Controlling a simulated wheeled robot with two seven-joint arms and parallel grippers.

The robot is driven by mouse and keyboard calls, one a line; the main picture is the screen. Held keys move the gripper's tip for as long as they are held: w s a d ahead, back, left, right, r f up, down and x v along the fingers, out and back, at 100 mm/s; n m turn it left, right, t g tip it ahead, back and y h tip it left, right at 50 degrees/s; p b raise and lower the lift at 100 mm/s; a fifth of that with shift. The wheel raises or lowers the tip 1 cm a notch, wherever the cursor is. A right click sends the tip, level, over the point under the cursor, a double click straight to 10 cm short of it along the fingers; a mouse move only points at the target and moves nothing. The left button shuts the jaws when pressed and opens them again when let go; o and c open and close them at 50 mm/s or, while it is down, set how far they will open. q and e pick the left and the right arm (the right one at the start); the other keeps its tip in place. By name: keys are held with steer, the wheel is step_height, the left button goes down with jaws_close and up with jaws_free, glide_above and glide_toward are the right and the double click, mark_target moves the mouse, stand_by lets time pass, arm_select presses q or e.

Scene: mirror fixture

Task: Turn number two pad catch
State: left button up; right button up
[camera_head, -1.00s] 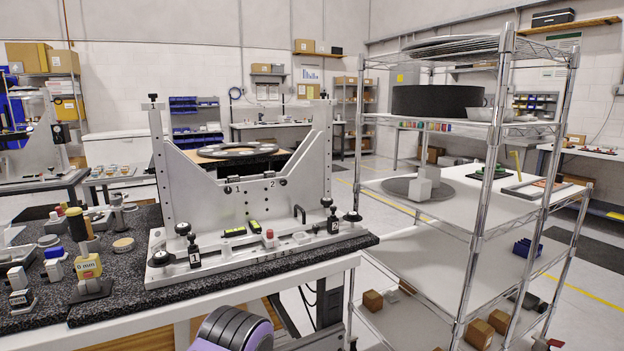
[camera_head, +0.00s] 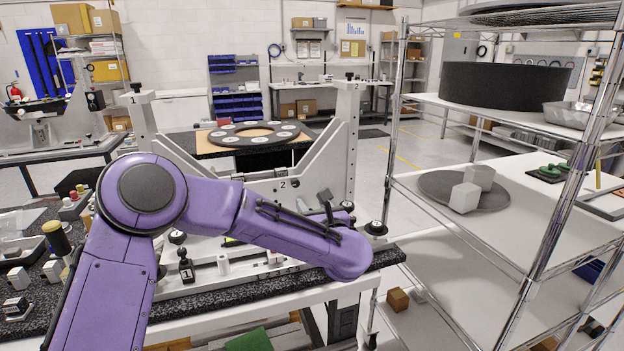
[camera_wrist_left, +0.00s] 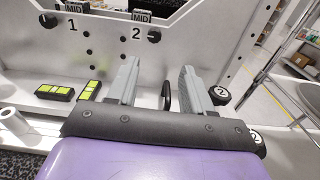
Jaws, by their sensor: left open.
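The light grey mirror fixture (camera_head: 343,150) stands on the speckled bench. A black "2" is on its front plate (camera_head: 283,184); in the left wrist view this mark (camera_wrist_left: 136,33) has a small round black knob (camera_wrist_left: 154,36) beside it and a "MID" tag above. I cannot tell for certain which part is the pad catch. My left gripper (camera_wrist_left: 158,82) is open below the "2", its two grey fingers pointing at the plate. A dark upright loop-like part (camera_wrist_left: 167,95) shows between the fingers; contact is unclear. In the head view my purple forearm hides much of the fixture's base.
A black-knobbed post labelled 2 (camera_wrist_left: 257,140) stands right of the gripper. Two black-and-yellow blocks (camera_wrist_left: 54,92) (camera_wrist_left: 90,90) lie to its left. A dark ring (camera_head: 262,134) rests behind the fixture. A wire shelf rack (camera_head: 440,215) stands close on the right.

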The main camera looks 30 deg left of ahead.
mark_target(296, 183)
arm_select(q)
steer(key=shift+n+y, duration=0.3)
steer(key=a+r+p, duration=0.1)
steer(key=a, duration=0.1)
steer(key=w+a+p, duration=0.1)
steer(key=a, duration=0.1)
steer(key=w+a+r+p, duration=0.1)
steer(key=a, duration=0.2)
steer(key=shift+w+r+p, duration=0.2)
steer(key=shift+r+p, duration=0.1)
steer(key=shift+p, duration=0.1)
steer(key=w, duration=0.1)
steer(key=w+f, duration=0.1)
steer(key=w+a+f, duration=0.1)
steer(key=shift+w+f, duration=0.1)
steer(key=shift+w, duration=0.3)
steer(key=shift+s+r, duration=0.25)
steer(key=shift+s, duration=0.05)
steer(key=shift+c, duration=0.6)
steer(key=shift+s+r, duration=0.2)
steer(key=shift+s, duration=0.1)
steer(key=c, duration=0.5)
steer(key=shift+d, duration=0.1)
jaws_close()
arm_select(e)
steer(key=r, duration=0.2)
steer(key=s+r, duration=0.1)
steer(key=r, duration=0.1)
steer(key=shift+d+r, duration=0.1)
steer(key=shift+r, duration=0.05)
